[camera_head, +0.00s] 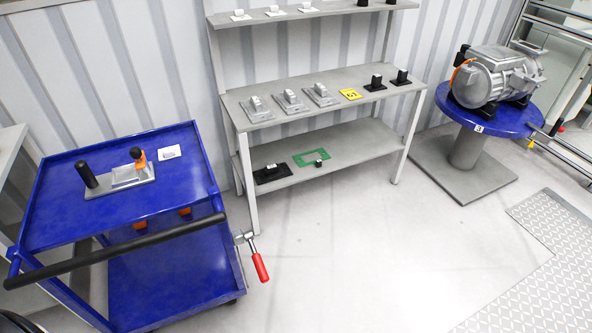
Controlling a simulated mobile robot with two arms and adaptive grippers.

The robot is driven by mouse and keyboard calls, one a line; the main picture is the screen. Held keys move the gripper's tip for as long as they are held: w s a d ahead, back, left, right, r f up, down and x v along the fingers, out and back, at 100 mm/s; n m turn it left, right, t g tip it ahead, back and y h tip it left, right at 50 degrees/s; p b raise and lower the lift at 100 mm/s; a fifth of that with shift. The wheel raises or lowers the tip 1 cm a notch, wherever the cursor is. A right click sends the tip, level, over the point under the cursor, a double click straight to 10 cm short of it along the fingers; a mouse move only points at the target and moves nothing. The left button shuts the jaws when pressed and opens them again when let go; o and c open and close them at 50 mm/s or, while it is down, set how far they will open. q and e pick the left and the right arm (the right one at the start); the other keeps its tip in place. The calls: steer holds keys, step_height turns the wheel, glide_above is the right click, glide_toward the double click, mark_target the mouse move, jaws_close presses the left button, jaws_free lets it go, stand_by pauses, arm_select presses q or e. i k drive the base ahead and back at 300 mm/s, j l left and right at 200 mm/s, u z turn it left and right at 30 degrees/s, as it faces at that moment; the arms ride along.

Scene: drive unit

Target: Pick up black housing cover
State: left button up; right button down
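Several black parts could be the black housing cover; I cannot tell which. A small black block with a pale top (319,162) sits beside a green frame there. Neither of my grippers shows in the head view.
The grey shelf unit (290,122) stands against the wall, with several grey parts and a yellow tag (350,94). A blue cart (65,205) with a black handle stands at the left. A motor (495,78) sits on a round blue table (447,98) at the right. The middle floor is clear.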

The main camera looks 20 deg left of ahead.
mark_target(270, 173)
steer(key=i+z, duration=0.3)
steer(key=i, duration=0.35)
steer(key=i+z, duration=0.35)
steer(key=i, duration=0.25)
steer(key=i+u, duration=0.4)
steer(key=i+l+u, duration=0.1)
steer(key=i+u, duration=0.25)
steer(key=i, duration=0.15)
steer(key=i+j+u, duration=0.2)
steer(key=i+u, duration=0.15)
steer(key=u, duration=0.15)
steer(key=i+u, duration=0.3)
steer(key=u, duration=0.15)
steer(key=i+u, duration=0.5)
steer(key=i+l+u, duration=0.1)
steer(key=i+u, duration=0.15)
steer(key=u, duration=0.2)
